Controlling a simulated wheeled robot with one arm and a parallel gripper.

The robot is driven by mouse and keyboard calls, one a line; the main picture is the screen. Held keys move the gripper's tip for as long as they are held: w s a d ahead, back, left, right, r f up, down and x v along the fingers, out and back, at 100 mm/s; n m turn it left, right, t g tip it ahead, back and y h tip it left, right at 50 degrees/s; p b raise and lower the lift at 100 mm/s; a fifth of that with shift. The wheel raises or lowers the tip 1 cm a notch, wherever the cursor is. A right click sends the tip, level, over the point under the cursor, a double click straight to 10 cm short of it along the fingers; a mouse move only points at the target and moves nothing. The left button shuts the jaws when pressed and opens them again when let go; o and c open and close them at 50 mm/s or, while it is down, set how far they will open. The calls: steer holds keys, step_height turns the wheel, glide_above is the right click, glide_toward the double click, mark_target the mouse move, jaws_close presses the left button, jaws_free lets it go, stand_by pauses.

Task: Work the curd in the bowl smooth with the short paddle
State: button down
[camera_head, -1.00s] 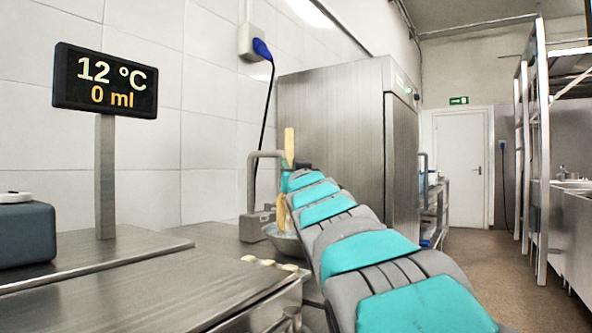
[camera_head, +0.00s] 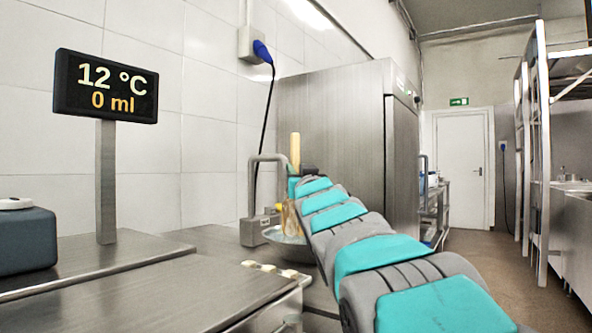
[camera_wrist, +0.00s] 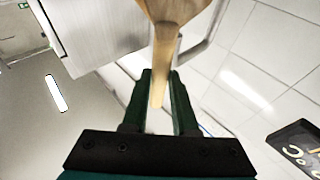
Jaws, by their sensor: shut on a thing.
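The short wooden paddle (camera_head: 295,150) stands close to upright in my gripper (camera_head: 294,187), and also shows in the wrist view (camera_wrist: 168,45). My gripper is shut on it, with the dark fingers (camera_wrist: 160,92) on either side of its handle. The metal bowl (camera_head: 274,241) sits on the counter below, partly hidden by my arm. The paddle's lower end reaches down to the bowl. Something pale shows inside, but I cannot make out the curd's surface or whether the paddle touches it.
A grey block with a bent metal pipe (camera_head: 262,222) stands just behind the bowl. Several small pale pieces (camera_head: 268,267) lie on the steel counter (camera_head: 150,300). A display (camera_head: 105,85) on a post reads 12 °C and 0 ml. A dark box (camera_head: 25,240) stands at left.

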steer(key=shift+a+f, duration=0.1)
steer(key=shift+f, duration=0.1)
steer(key=shift+s+a+r+b, duration=0.1)
steer(key=shift+a+r+b, duration=0.15)
steer(key=shift+a+b, duration=0.35)
steer(key=shift+d+f+p, duration=0.2)
steer(key=shift+d+p, duration=0.4)
steer(key=shift+d, duration=0.15)
steer(key=shift+a, duration=0.2)
steer(key=shift+a+r+b, duration=0.15)
steer(key=shift+a+b, duration=0.5)
steer(key=shift+b, duration=0.05)
steer(key=shift+d+r, duration=0.1)
steer(key=shift+d, duration=0.1)
